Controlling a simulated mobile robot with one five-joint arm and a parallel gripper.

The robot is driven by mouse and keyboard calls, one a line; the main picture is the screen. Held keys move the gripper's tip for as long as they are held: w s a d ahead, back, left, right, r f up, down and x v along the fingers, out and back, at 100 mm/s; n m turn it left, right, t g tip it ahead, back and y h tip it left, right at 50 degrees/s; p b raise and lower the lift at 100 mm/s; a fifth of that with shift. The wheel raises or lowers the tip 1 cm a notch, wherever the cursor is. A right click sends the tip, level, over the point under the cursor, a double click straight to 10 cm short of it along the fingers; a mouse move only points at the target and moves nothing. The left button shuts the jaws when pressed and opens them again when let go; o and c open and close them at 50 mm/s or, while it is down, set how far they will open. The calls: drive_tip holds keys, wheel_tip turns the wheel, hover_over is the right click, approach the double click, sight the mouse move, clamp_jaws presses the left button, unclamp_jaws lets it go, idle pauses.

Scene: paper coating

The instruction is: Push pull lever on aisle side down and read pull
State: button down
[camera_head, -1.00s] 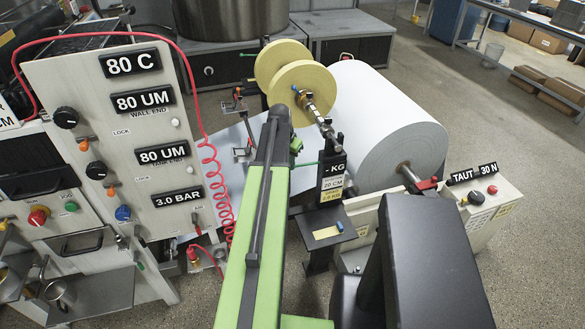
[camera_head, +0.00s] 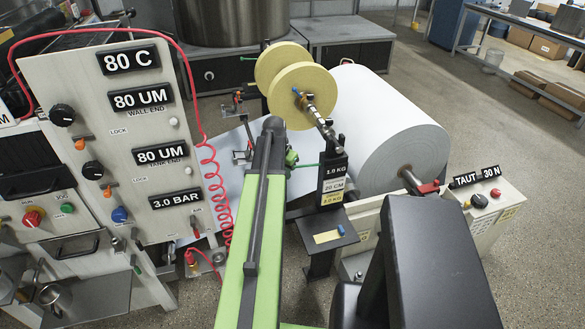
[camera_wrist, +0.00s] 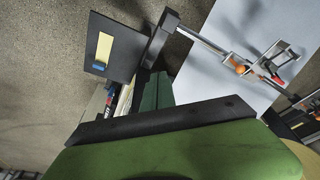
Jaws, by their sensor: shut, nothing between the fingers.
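A thin green rod (camera_head: 305,165), seemingly the aisle-side pull lever, sticks out beside the black readout post. My arm hides most of the lever. The readout (camera_head: 334,169) on the post shows 1.0 KG, with 20 CM and 5.0 KG on labels below. My gripper (camera_head: 291,158) is shut and is low against the lever area; I cannot see the exact contact. In the wrist view, the shut dark green fingers (camera_wrist: 156,88) lie just below the black post. A metal bar (camera_wrist: 215,50) with orange knobs crosses the paper there.
A large white paper roll (camera_head: 385,135) and yellow discs (camera_head: 303,88) stand behind the post. A black shelf (camera_head: 327,233) juts out below. The control panel (camera_head: 125,190) with a red coiled hose is on the left. Open floor (camera_head: 500,120) lies right.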

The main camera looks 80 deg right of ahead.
drive_tip(key=p+v, duration=1.7)
drive_tip(key=shift+r, duration=0.15)
drive_tip(key=shift+s, duration=0.1)
